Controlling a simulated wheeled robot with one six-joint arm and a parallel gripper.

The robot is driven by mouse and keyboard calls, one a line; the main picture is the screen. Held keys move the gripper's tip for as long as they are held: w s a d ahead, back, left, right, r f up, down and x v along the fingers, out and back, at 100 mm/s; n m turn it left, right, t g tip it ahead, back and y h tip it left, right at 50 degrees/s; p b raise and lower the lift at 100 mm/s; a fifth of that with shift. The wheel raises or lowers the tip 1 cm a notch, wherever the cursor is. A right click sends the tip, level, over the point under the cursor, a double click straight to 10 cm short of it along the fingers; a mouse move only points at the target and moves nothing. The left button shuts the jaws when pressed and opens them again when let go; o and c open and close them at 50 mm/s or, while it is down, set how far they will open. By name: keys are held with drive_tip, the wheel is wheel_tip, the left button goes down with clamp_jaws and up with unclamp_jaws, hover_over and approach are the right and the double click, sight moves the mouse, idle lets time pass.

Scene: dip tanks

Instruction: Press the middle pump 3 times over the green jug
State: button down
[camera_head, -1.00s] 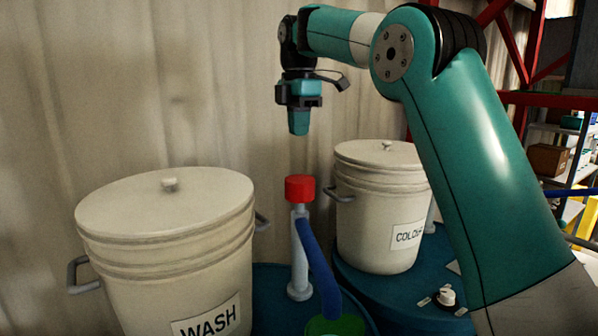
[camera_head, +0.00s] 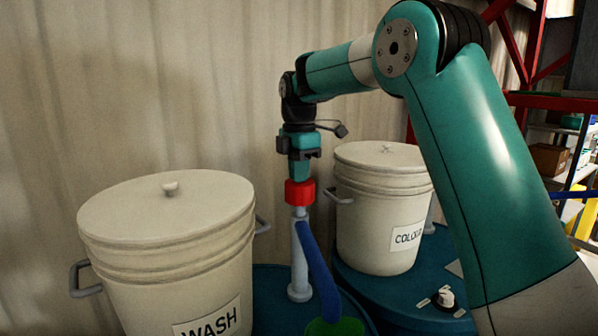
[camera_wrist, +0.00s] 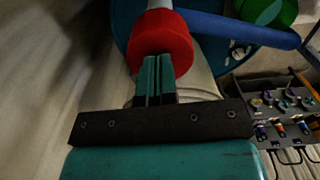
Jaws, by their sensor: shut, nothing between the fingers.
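The pump has a red cap (camera_head: 299,192) on a grey post (camera_head: 299,260), with a blue spout (camera_head: 318,272) slanting down toward the green jug (camera_head: 336,326). The jug is cut off by the bottom of the head view. My gripper (camera_head: 300,177) is shut and empty, pointing down with its fingertips at the top of the red cap. In the wrist view the closed fingers (camera_wrist: 157,68) overlap the near edge of the red cap (camera_wrist: 160,42). The blue spout (camera_wrist: 235,27) and green jug (camera_wrist: 268,10) show beyond it.
A white bucket marked WASH (camera_head: 168,255) stands left of the pump. A white bucket with a partly hidden colour label (camera_head: 380,215) stands right. A small white knob (camera_head: 445,297) is at lower right. A panel with several knobs (camera_wrist: 283,113) shows in the wrist view.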

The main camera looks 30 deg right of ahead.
sight(299, 187)
drive_tip(key=shift+f+b, duration=0.85)
drive_tip(key=shift+f, duration=1.1)
drive_tip(key=shift+r+p, duration=0.55)
wheel_tip(299, 187, up, 5)
drive_tip(key=p, duration=0.4)
drive_tip(key=shift+f, duration=0.15)
wheel_tip(299, 187, up, 9)
drive_tip(key=b, duration=0.2)
